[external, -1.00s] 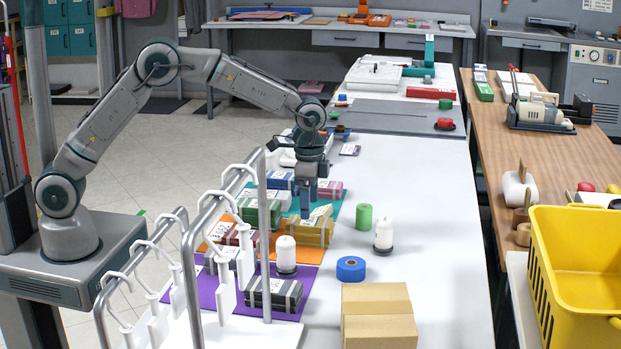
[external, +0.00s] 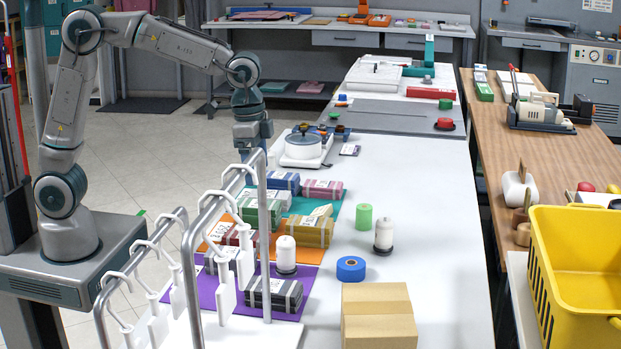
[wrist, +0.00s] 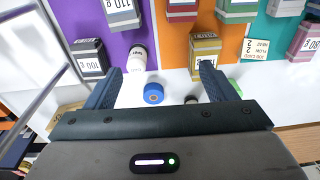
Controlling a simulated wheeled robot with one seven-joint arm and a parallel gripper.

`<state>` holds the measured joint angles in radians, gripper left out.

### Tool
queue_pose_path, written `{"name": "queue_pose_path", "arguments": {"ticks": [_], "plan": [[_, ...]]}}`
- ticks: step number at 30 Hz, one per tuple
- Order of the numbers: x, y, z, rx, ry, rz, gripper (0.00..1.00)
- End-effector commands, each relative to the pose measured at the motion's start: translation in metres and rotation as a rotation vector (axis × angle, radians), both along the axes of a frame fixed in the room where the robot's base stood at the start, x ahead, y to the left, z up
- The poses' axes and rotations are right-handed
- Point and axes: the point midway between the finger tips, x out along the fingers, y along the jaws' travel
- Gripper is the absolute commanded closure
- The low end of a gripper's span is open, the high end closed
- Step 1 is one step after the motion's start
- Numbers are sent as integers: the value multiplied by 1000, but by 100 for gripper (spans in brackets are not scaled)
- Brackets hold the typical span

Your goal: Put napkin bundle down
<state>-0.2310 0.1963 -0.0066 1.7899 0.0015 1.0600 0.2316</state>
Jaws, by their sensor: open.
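Several strapped, labelled napkin bundles lie on three coloured mats on the white table. A blue bundle (external: 283,181), a pink bundle (external: 322,189) and a green bundle (external: 262,213) are towards the teal mat (external: 338,199). A yellow bundle (external: 309,234) and a dark red one lie on the orange mat; the yellow one also shows in the wrist view (wrist: 205,52). A dark grey bundle (external: 273,295) and a lighter grey one lie on the purple mat (external: 313,271). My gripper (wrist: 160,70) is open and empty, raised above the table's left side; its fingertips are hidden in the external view.
A metal rack with white hangers (external: 226,285) stands at the near left. The table's right strip is clear.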

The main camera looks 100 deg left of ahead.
Motion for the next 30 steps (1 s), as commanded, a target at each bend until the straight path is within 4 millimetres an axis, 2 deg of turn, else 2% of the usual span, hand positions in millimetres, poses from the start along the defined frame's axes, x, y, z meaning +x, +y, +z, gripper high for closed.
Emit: {"name": "queue_pose_path", "arguments": {"ticks": [1, 7, 12, 16, 21, 30], "plan": [[-18, -14, 8, 1, -15, -6, 22], [-88, -56, 17, 0, -67, -9, 22], [-149, -82, 10, -7, -109, -13, 22], [-187, -95, -1, -14, -134, -14, 22], [-214, -102, -12, -20, -153, -14, 22], [-220, -104, -15, -22, -156, -12, 22]]}}
